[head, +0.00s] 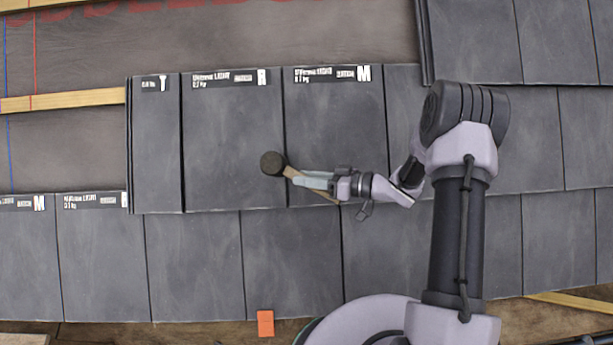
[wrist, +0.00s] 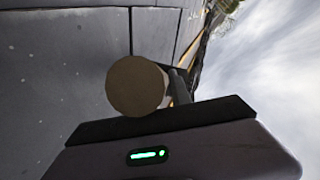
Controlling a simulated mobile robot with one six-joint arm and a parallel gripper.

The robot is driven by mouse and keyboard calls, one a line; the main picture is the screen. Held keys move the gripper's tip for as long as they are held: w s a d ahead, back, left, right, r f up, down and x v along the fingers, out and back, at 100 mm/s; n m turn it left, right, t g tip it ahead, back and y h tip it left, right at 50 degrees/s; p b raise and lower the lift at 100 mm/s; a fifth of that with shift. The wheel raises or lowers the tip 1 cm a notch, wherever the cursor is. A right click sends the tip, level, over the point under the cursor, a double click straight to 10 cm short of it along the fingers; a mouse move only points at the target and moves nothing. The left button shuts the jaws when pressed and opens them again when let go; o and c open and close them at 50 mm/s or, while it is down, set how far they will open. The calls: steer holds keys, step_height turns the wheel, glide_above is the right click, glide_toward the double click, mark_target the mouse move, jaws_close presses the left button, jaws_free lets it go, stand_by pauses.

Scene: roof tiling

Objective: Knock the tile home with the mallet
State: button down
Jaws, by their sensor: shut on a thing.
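The mallet has a dark round head (head: 273,163) and a pale wooden handle (head: 330,195). My gripper (head: 308,180) is shut on the handle, with the head beyond the fingertips to the left. The head is over the tile labelled R (head: 232,140), near its right edge; I cannot tell whether it touches. The tile labelled M (head: 335,125) lies to its right, partly behind my gripper. A narrow tile labelled T (head: 157,150) ends the row at the left. In the wrist view the mallet's round face (wrist: 136,86) shows in front of grey tiles (wrist: 60,70); the fingers are hidden.
A lower row of tiles (head: 195,265) runs below. More tiles (head: 480,40) lie at the upper right. Bare underlay (head: 230,38) and a wooden batten (head: 60,100) show at the upper left. An orange block (head: 265,323) is at the bottom edge.

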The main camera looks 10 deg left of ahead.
steer(key=s+d+r+p, duration=0.1)
steer(key=s+r+p, duration=0.3)
steer(key=r+p, duration=0.3)
steer(key=shift+r, duration=0.25)
steer(key=shift+d, duration=0.1)
